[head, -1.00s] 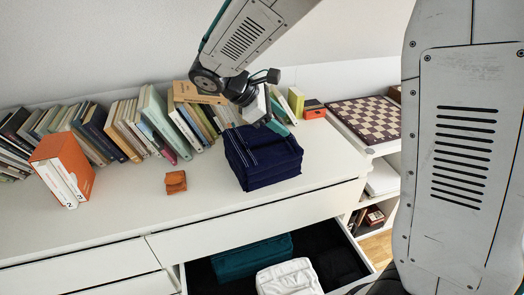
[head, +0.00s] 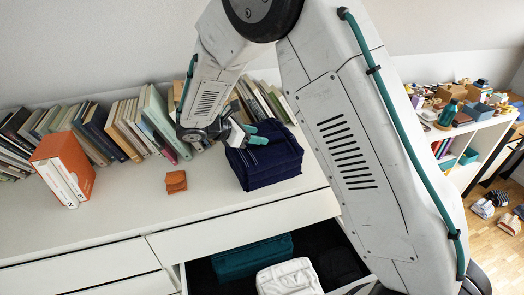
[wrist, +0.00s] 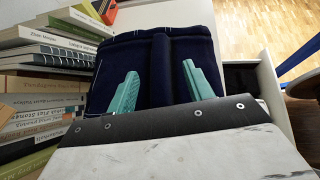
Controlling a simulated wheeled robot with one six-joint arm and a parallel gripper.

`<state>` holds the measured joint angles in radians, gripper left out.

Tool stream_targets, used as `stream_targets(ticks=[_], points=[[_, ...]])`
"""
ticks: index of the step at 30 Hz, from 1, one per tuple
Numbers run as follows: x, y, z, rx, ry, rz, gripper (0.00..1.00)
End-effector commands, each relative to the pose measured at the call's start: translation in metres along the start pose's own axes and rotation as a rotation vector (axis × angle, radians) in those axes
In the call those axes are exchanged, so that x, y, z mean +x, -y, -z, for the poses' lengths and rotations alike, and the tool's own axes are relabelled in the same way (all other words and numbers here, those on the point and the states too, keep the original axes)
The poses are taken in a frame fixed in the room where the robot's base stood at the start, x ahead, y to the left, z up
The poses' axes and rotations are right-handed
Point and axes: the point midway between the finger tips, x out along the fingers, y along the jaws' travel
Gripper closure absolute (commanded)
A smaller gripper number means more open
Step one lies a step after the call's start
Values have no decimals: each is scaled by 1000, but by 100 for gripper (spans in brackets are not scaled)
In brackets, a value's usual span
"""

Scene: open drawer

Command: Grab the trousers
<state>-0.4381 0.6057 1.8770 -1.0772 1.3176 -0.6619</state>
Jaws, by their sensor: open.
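The folded navy blue trousers (head: 268,163) lie in a thick stack on top of the white dresser, near its right end. They also fill the middle of the wrist view (wrist: 160,50). My gripper (head: 258,136) is at the upper left part of the trousers in the head view. Its two teal fingers are apart, and in the wrist view (wrist: 160,88) they show in front of the navy cloth with nothing held between them. I cannot tell whether the fingertips touch the cloth. My arm hides the area right of the trousers in the head view.
A row of books (head: 130,125) stands along the wall, close to my gripper. An orange box of books (head: 62,168) and a small orange-brown item (head: 176,182) are on the dresser top (head: 110,215).

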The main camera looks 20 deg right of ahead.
Motion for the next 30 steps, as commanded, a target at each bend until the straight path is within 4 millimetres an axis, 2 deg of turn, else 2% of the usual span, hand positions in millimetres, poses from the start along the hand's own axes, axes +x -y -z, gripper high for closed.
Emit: stream_targets(ticks=[1,5,11,12,17,18,30], points=[[10,0,0,1,0,4,48],[25,0,0,1,0,2,48],[26,0,0,1,-1,0,48],[26,0,0,1,-1,1,51],[26,0,0,1,-1,1,96],[26,0,0,1,-1,1,100],[26,0,0,1,-1,0,100]])
